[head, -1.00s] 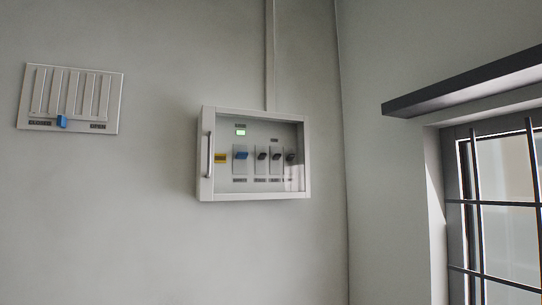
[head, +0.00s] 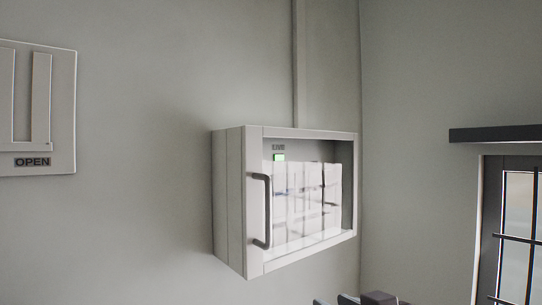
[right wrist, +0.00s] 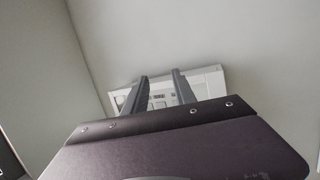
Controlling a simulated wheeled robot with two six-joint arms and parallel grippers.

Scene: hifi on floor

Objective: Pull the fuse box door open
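The fuse box (head: 230,200) hangs on the wall in the middle of the head view. Its glazed door (head: 254,230) looks closed, with a dark vertical bar handle (head: 262,212) on its left side. Reflections on the glass hide most of the inside; a green light shows at the top. Part of my right gripper shows at the bottom edge of the head view, below the box. In the right wrist view my right gripper (right wrist: 159,90) has its fingers apart with the fuse box (right wrist: 211,82) beyond them; nothing is seen between them. My left gripper is not in view.
A wall panel (head: 62,120) marked OPEN is cut by the left edge of the head view. A conduit (head: 298,60) runs up from the box. A barred window (head: 515,240) under a dark ledge (head: 495,133) is at the right. The wall around the box is clear.

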